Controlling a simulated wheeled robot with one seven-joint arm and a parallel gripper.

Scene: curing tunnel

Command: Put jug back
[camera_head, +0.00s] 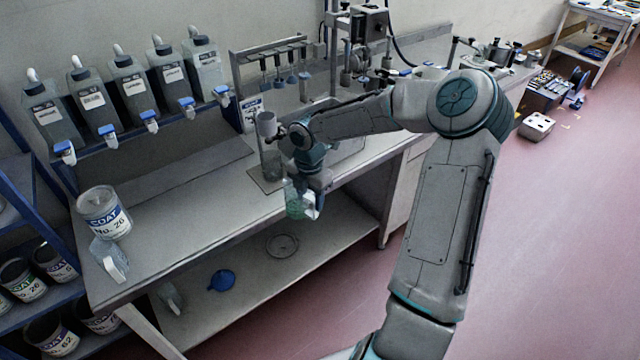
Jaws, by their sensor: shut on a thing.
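My gripper (316,184) is shut on a small clear jug (294,201) with a greenish tint and a pale handle. It holds the jug at the front edge of the grey bench (195,215), right of the bench's middle. The fingertips are small here and partly hidden by my wrist. I cannot tell whether the jug touches the bench. Another clear jug (105,254) with a white handle stands at the bench's left front corner, in front of a coating can (103,212).
Several labelled bottles with blue taps (125,90) line the wall rack. A tool rack (270,55) stands behind my wrist. The lower shelf holds a blue lid (222,280) and a round grey lid (283,245). Blue shelving with cans (22,281) is at left. The bench's left middle is clear.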

